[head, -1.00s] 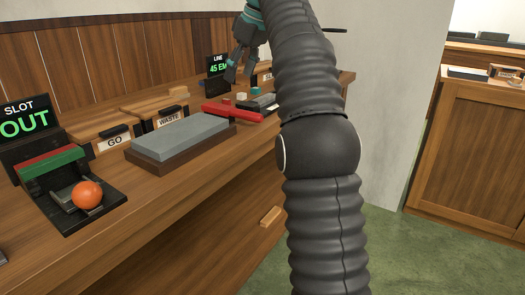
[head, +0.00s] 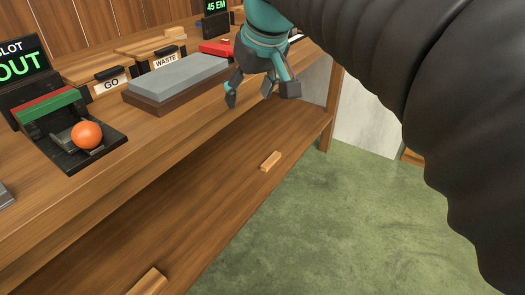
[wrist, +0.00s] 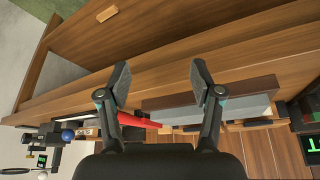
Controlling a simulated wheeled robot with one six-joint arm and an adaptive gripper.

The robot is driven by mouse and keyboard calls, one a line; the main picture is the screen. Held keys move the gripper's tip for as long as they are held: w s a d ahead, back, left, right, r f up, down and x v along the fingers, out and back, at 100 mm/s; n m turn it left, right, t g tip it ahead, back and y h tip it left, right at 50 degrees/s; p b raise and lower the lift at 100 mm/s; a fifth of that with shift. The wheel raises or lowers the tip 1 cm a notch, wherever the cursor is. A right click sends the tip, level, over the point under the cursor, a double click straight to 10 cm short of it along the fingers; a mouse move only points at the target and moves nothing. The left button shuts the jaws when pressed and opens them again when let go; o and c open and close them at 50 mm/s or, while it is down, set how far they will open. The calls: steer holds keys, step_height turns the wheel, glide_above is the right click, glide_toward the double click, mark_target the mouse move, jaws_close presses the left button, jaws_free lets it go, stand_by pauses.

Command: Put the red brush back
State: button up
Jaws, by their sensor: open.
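The red brush (head: 216,47) lies on the bench beyond the grey stone block, partly hidden behind my gripper in the head view. Its red handle also shows in the wrist view (wrist: 138,121), below the left finger and partly covered by it. My gripper (head: 261,94) is open and empty, with its fingers pointing down near the bench's front edge. In the wrist view my gripper (wrist: 160,75) has its two fingers wide apart, with only wood between the tips. I cannot see the brush's bristles.
A grey stone block on a brown base (head: 178,80) lies along the bench. Bins labelled GO (head: 111,84) and WASTE (head: 166,60) stand behind it. An orange ball (head: 87,135) sits on a black fixture at left.

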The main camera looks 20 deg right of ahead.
steer(key=s+f+m, duration=0.2)
steer(key=s+f, duration=1.2)
steer(key=f, duration=0.3)
steer(key=shift+a+t+h, duration=0.15)
steer(key=shift+t+h, duration=0.15)
steer(key=shift+h, duration=0.1)
